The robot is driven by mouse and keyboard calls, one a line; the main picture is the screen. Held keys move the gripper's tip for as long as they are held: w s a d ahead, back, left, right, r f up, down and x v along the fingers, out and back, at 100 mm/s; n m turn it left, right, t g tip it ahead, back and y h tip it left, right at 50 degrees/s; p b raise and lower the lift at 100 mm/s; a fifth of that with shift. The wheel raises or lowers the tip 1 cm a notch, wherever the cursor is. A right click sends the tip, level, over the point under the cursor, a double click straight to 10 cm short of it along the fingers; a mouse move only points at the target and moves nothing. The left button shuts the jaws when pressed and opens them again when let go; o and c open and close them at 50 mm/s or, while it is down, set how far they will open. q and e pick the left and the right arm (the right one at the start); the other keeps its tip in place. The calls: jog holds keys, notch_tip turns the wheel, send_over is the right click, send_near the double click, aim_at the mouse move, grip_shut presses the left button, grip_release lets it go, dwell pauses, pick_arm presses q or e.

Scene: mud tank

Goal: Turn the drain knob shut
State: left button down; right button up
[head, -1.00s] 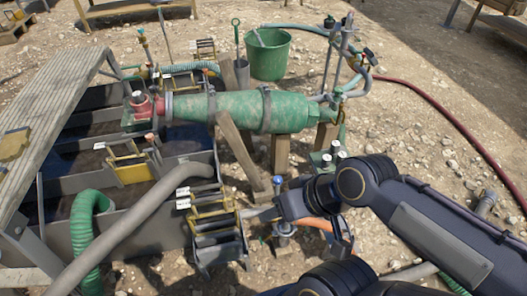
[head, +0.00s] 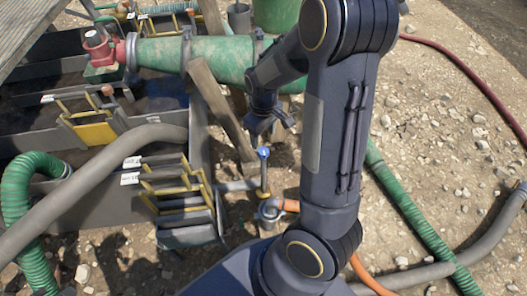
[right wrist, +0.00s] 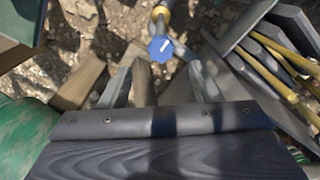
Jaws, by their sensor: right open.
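The drain knob (head: 263,153) is a small blue cap on top of a thin upright metal stem, just right of the grey tank's lower right corner. In the right wrist view the blue knob (right wrist: 160,47) has a white bar mark on its top face. My right gripper (head: 268,130) is open just above the knob in the head view. In the right wrist view the knob shows a little beyond the fingertips, roughly centred between them, and nothing is held. Contact with the knob does not show. My left gripper is out of view.
The green cylinder (head: 160,53) lies behind my gripper, with wooden props (head: 217,105) below it. A rack of grey slats with yellow frames (head: 178,190) stands left of the knob. An orange hose (head: 367,272) and green hose (head: 420,225) run on the gravel.

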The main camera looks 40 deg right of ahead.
aim_at(264, 151)
notch_tip(264, 151, down, 7)
jog(key=b, duration=0.3)
jog(key=shift+r, duration=0.15)
jog(key=c, duration=1)
